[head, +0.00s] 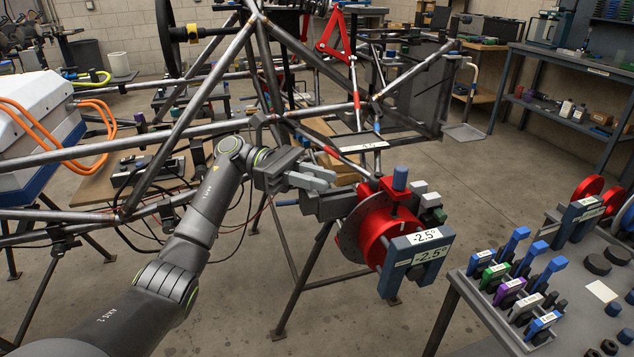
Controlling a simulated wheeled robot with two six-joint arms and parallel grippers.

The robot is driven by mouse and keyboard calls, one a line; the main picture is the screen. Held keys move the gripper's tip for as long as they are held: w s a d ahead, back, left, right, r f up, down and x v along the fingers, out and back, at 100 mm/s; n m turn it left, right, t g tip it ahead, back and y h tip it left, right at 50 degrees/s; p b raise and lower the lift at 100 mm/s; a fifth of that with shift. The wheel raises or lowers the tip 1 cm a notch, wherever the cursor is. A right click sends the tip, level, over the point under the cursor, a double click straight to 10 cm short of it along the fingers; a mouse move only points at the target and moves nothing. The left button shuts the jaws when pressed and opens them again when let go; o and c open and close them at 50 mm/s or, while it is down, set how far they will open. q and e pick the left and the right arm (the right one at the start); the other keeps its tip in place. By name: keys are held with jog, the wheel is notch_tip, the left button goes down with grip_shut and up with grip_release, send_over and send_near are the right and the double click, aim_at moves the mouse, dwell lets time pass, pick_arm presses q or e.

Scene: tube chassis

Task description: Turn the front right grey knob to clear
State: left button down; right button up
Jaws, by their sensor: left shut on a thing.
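A red hub (382,232) with a round grey disc stands at the end of the tube frame. On its top are a blue knob (400,177), a light grey knob (418,187), another grey knob (431,200) and a green one (439,214). A blue-grey gauge (415,259) on its face reads -2.5°. My left gripper (325,180) is left of the hub, apart from these knobs. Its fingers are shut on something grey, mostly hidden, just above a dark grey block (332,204). I cannot tell whether that is the knob. My right gripper is out of view.
The tube chassis (190,142) fills the left and middle. At right a bench (480,322) carries a rack of coloured clamps (512,280), another gauge (580,213) and black pucks (598,264). A trestle leg (308,270) stands under the hub. Shelves stand behind; the floor between is open.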

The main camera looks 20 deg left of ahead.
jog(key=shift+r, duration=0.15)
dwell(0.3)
pick_arm(q)
jog(key=c, duration=1.3)
grip_release()
jog(key=shift+o, duration=0.2)
jog(key=w+a+b, duration=0.1)
jog(key=w+a, duration=0.1)
jog(key=a, duration=0.9)
jog(key=shift+w+a+b, duration=0.2)
jog(key=shift+a+b, duration=0.15)
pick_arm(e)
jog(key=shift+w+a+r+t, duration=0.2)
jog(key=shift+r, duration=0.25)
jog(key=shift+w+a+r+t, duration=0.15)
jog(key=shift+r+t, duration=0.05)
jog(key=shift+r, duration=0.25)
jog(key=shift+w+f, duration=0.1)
